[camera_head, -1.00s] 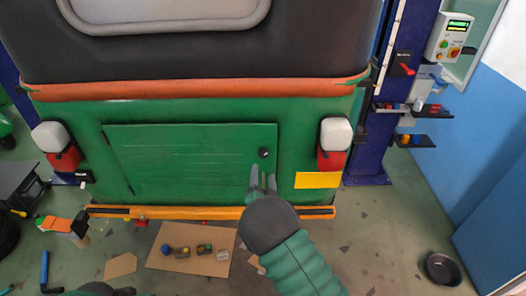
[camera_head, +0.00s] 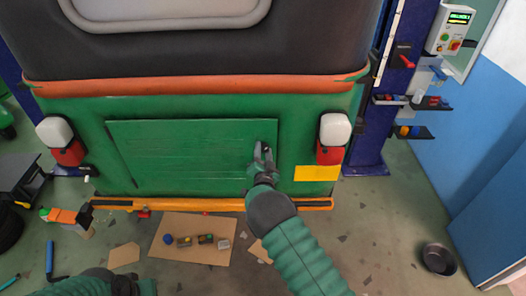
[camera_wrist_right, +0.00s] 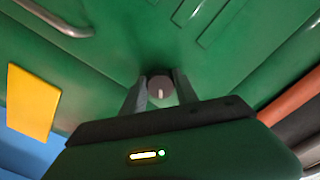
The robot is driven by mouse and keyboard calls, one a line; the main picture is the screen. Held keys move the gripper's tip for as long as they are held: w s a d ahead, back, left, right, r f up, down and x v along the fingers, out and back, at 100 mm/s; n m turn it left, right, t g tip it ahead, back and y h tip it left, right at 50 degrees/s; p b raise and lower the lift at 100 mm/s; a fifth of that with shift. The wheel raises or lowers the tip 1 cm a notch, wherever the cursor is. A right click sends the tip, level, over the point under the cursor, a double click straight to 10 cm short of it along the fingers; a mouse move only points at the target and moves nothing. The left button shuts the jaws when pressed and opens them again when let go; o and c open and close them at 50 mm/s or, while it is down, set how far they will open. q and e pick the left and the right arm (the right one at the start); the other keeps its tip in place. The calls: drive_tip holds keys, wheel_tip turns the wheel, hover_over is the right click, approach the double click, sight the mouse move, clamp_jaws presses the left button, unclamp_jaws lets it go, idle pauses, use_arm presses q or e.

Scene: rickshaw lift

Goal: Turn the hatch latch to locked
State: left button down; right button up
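The hatch (camera_head: 190,155) is a green panel on the back of the green vehicle, and it looks closed. Its latch is a dark round knob (camera_wrist_right: 160,87) with a pale mark, which points roughly up and down in the right wrist view. My right gripper (camera_head: 264,150) is at the hatch's right side, its fingers hiding most of the knob in the head view. In the right wrist view the fingers (camera_wrist_right: 159,86) stand apart, one on each side of the knob; firm contact cannot be told. Part of my left arm shows at the bottom left; its gripper is not visible.
A yellow plate (camera_head: 316,173) and a red-and-white lamp (camera_head: 333,138) are right of the hatch. An orange bumper (camera_head: 200,204) runs below it. Cardboard (camera_head: 160,242) with small parts lies on the floor. A metal bowl (camera_head: 438,258) is at the right.

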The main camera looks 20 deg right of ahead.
clamp_jaws()
drive_tip(key=shift+f+n+b, duration=0.2)
drive_tip(key=shift+n+b, duration=0.4)
drive_tip(key=shift+b, duration=0.3)
drive_tip(key=n+b, duration=0.4)
drive_tip(key=b, duration=0.1)
drive_tip(key=shift+n+b, duration=0.4)
drive_tip(key=n+b, duration=0.2)
drive_tip(key=n, duration=0.1)
drive_tip(key=shift+d, duration=0.1)
drive_tip(key=shift+r+n+b, duration=0.2)
drive_tip(key=shift+n+b, duration=0.4)
drive_tip(key=shift+n, duration=0.1)
